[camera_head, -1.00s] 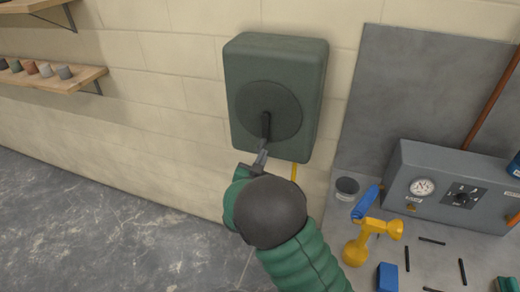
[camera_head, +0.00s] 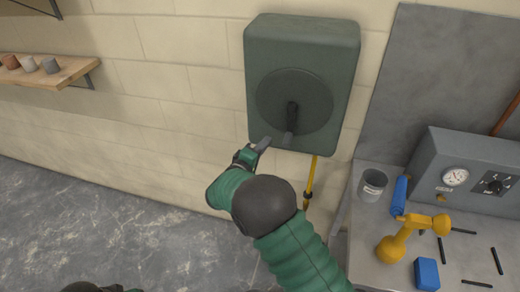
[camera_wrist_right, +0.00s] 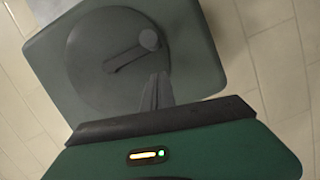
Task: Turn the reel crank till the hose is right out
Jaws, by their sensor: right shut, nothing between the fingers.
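The dark green hose reel box (camera_head: 345,75) hangs on the wall. Its round disc (camera_head: 270,95) carries a dark crank (camera_head: 292,112) whose handle end (camera_head: 289,139) points down in the head view. A yellow hose (camera_head: 311,175) hangs below the box, its lower part hidden behind my right arm. My right gripper (camera_head: 265,144) is shut and empty, just left of and below the crank handle, with a small gap showing. In the right wrist view its closed fingers (camera_wrist_right: 157,90) overlap the disc beside the crank (camera_wrist_right: 130,56). My left gripper is out of view.
A shelf (camera_head: 60,76) is at the left.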

